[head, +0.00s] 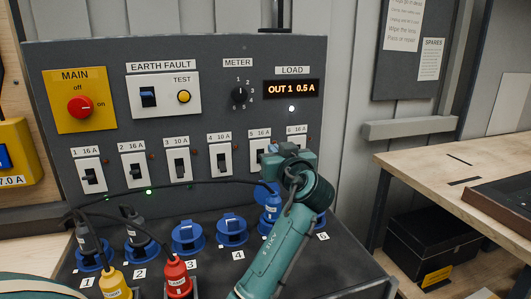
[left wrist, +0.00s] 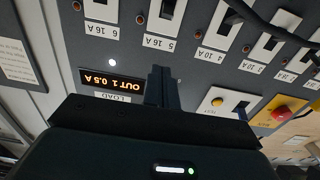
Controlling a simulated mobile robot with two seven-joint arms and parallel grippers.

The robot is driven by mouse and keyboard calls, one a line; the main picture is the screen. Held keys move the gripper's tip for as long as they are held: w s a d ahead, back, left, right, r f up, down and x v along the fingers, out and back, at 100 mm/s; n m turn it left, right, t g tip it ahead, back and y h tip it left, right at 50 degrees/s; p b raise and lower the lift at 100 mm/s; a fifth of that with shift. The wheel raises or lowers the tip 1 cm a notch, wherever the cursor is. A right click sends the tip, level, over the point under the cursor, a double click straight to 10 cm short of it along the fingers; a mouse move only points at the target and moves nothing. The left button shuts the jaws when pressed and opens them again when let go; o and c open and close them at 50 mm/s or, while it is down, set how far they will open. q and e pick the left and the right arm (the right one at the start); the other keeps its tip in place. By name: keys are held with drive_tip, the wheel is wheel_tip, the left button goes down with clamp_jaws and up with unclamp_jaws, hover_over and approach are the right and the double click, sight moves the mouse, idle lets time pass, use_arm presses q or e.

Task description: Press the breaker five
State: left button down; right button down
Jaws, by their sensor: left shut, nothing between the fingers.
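Breaker five (head: 260,152) is a white switch with a dark toggle, under the label "5 16 A", fifth in a row on the grey panel. My left arm's wrist partly covers its lower part in the head view. In the left wrist view, which is upside down, breaker five (left wrist: 168,12) is at the top edge, partly cut off. My left gripper (left wrist: 161,72) is shut and empty, its dark fingers pointing at the panel near the breaker five label. I cannot tell whether the fingertips touch anything. My right gripper is not in view.
Breaker four (head: 219,157) and breaker six (head: 297,141) flank it. The load display (head: 291,88) reads "OUT 1 0.5 A". Blue sockets (head: 187,237) and plugs with black cables stand below the panel. A wooden bench (head: 435,160) is at the right.

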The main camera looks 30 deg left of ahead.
use_arm(q)
drive_tip(key=p+x, duration=0.1)
drive_tip(key=x, duration=0.4)
drive_tip(key=p+x, duration=0.1)
drive_tip(key=x, duration=0.4)
drive_tip(key=shift+r+p, duration=0.2)
drive_tip(key=shift+p, duration=0.1)
drive_tip(key=f, duration=0.2)
drive_tip(key=shift+s+d+f+p, duration=0.2)
drive_tip(key=shift+d+f+p, duration=0.1)
drive_tip(key=shift+p, duration=0.05)
drive_tip(key=shift+s+d+f, duration=0.15)
drive_tip(key=shift+d+f, duration=0.05)
drive_tip(key=shift+f, duration=0.5)
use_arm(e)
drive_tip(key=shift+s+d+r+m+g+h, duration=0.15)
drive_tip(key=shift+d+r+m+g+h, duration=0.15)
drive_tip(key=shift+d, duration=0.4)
use_arm(q)
drive_tip(key=shift+f, duration=0.1)
